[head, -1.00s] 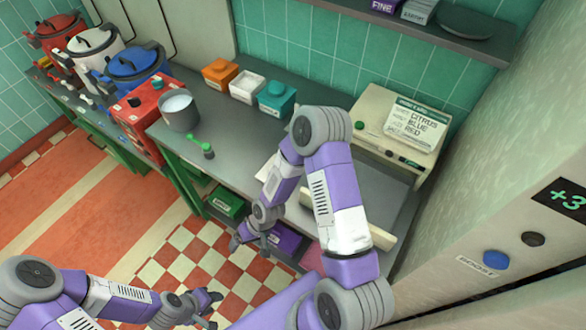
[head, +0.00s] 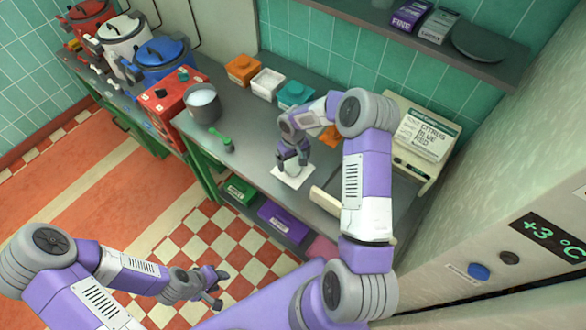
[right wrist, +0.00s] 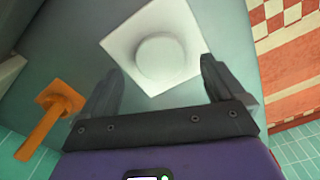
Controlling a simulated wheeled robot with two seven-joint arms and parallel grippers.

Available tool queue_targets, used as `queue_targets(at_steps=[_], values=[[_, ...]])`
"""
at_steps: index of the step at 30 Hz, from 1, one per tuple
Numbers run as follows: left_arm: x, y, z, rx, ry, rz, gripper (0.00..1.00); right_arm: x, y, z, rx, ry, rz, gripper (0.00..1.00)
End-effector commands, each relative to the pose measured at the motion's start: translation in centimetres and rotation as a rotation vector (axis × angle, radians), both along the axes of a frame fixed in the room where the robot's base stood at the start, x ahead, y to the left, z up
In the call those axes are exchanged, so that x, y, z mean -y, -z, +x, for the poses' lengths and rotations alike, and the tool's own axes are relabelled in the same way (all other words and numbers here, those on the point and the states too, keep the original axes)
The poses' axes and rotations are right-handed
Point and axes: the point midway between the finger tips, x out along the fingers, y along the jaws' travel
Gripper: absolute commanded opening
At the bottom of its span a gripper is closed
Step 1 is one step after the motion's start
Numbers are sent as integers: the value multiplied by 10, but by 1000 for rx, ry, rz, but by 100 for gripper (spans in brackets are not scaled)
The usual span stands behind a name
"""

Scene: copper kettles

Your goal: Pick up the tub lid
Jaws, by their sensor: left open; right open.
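A white square lid with a thick round knob lies on the grey counter (head: 240,168); I take this for the tub lid (head: 283,180). In the right wrist view the lid (right wrist: 122,45) lies ahead of the fingers, its knob roughly between their lines. My right gripper (head: 292,162) is open and points down just above the lid, partly hiding it in the head view. Whether a finger touches it, I cannot tell. My left gripper (head: 218,288) is open and empty, low over the floor, away from the counter.
Orange (head: 243,68), white (head: 268,84) and teal (head: 295,94) tubs stand along the back wall. An orange handled piece (right wrist: 50,122) lies beside the right gripper.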

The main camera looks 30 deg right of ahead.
Motion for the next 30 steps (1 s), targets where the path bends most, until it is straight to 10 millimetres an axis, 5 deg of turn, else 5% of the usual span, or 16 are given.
queue_targets(at_steps=[6, 15, 27, 30], values=[[0, -4, 0, 0, 0, 0, 43, 0, 29, 0, -1, -1, 2, 96], [0, -4, 0, 0, 0, 0, 43, 0, 33, 0, 1, 0, 1, 95], [0, -4, 0, 0, 0, 0, 43, 0, 33, 0, 1, -1, 1, 35], [0, -4, 0, 0, 0, 0, 43, 0, 33, 0, 1, -1, 1, 35]])
